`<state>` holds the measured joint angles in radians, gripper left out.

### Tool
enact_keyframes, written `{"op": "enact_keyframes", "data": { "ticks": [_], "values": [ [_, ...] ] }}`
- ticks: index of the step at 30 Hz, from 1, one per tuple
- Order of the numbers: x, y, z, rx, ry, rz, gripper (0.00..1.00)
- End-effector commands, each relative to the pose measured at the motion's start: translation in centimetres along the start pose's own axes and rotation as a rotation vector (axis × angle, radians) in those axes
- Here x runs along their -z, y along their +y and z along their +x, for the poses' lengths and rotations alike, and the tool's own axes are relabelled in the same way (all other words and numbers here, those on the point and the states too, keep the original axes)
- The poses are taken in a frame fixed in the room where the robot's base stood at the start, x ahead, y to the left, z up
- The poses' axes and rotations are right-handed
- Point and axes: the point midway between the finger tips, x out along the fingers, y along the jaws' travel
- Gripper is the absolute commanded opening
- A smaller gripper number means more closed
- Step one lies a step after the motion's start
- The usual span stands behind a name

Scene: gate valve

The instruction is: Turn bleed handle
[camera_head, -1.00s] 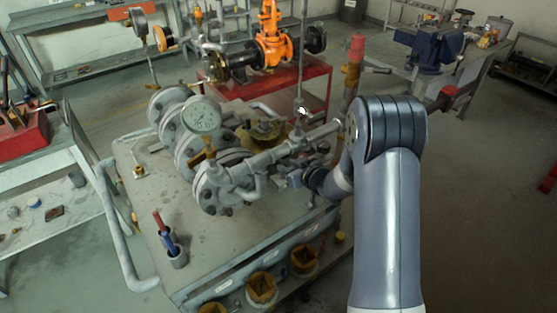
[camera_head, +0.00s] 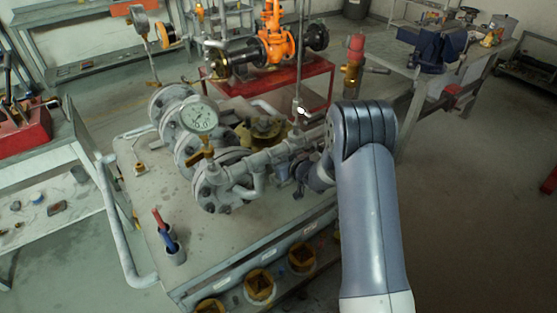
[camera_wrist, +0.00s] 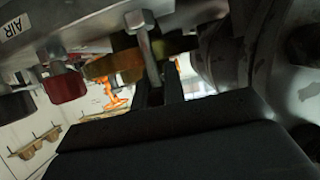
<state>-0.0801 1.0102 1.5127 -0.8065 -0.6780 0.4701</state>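A flanged grey pipe assembly (camera_head: 262,160) with a round gauge (camera_head: 199,116) stands on the bench in the head view. I cannot single out the bleed handle there. In the wrist view a metal rod with a hex head (camera_wrist: 146,36), possibly the bleed handle, hangs close in front of my gripper (camera_wrist: 161,92). Its lower end reaches the two dark fingers. I cannot tell whether it is between them or just beyond them, nor whether they touch it. In the head view my arm mostly hides the gripper beside the right end of the pipe.
The wrist view shows a red knob (camera_wrist: 65,86), a black knob (camera_wrist: 16,101) and an AIR label (camera_wrist: 13,28) close by. Blue and red tools (camera_head: 165,232) stand at the bench's left front. A red table (camera_head: 318,78) with an orange valve (camera_head: 275,40) is behind.

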Motion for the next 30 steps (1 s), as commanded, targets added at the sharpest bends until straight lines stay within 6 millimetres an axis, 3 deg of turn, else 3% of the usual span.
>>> {"op": "enact_keyframes", "data": {
  "ticks": [4,17,30],
  "values": [
    [0.00,0.00,-0.01,0.000,0.000,0.000,0.00],
    [0.15,-0.01,-0.09,0.029,0.000,-0.013,0.00],
    [0.18,-0.33,-0.20,0.267,-0.001,-0.111,0.00]
  ]
}}
